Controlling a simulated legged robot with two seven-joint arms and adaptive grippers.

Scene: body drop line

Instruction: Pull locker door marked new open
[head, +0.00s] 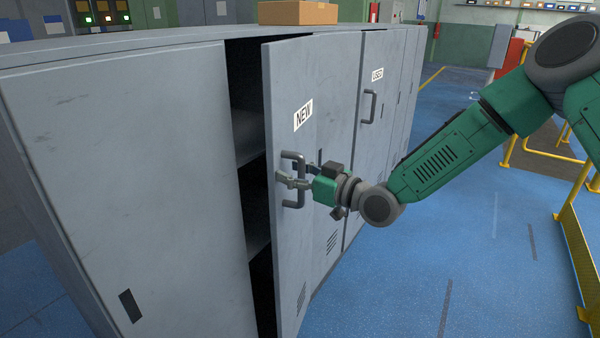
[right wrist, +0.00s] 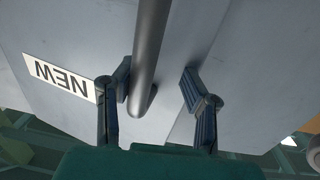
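The locker door marked NEW (head: 284,95) stands partly open, with a dark gap along its left edge in the head view. Its grey bar handle (head: 292,156) is below the NEW label (head: 303,115). My right gripper (head: 291,182) is at the handle. In the right wrist view, my right gripper's fingers (right wrist: 157,88) are spread on either side of the handle (right wrist: 149,45). The left finger there is close to the bar, and a gap shows at the right finger. The label (right wrist: 60,75) appears upside down there. My left gripper is out of view.
Dark shelves (head: 250,140) show inside the locker. A door marked USED (head: 374,140) is further along the row. A cardboard box (head: 298,13) sits on top. Yellow railings (head: 575,250) stand at the right. The blue floor (head: 440,270) between is clear.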

